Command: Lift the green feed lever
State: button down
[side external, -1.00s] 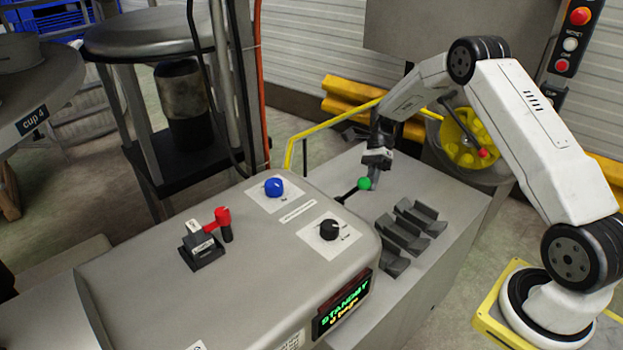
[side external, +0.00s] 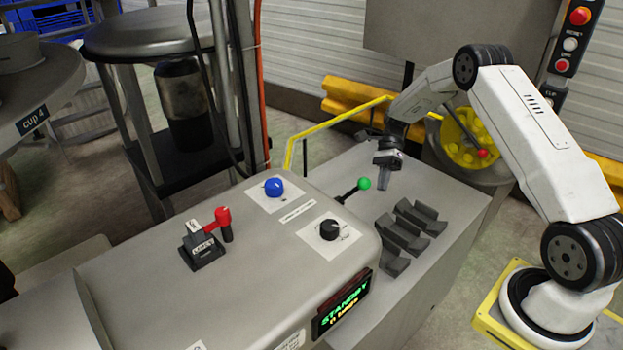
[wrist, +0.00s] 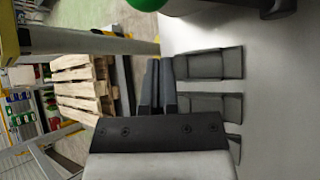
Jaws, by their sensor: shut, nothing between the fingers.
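The green feed lever is a dark rod with a green ball knob (side external: 364,183), sticking out from the end of the grey machine housing in the side view. The knob also shows at the top edge of the wrist view (wrist: 147,4), partly cut off. My gripper (side external: 384,184) is shut and empty, pointing down just right of the knob, with a small gap between them in the side view. Its fingers (wrist: 157,88) also show in the wrist view, close together. The height of the fingertips against the knob is hard to tell.
Dark angled blocks (side external: 404,237) lie on the grey bench in front of my gripper. The housing bears a blue knob (side external: 274,187), a black dial (side external: 329,230) and a red-handled lever (side external: 222,217). A yellow wheel (side external: 462,140) and yellow rail (side external: 335,118) stand behind.

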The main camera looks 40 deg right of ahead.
jog(key=v, duration=0.7)
jog(key=shift+w, duration=0.25)
jog(key=shift+r, duration=0.15)
jog(key=s+a+r+n+t+h, duration=0.1)
jog(key=s+a+n+t+h, duration=0.2)
jog(key=s+a+n, duration=0.5)
jog(key=s+a+r+n+t+h, duration=0.2)
jog(key=s+a+n+t+h, duration=0.2)
jog(key=a+n, duration=0.8)
jog(key=shift+s+r+h, duration=0.35)
jog(key=shift+s+h, duration=0.65)
jog(key=shift+s, duration=1.25)
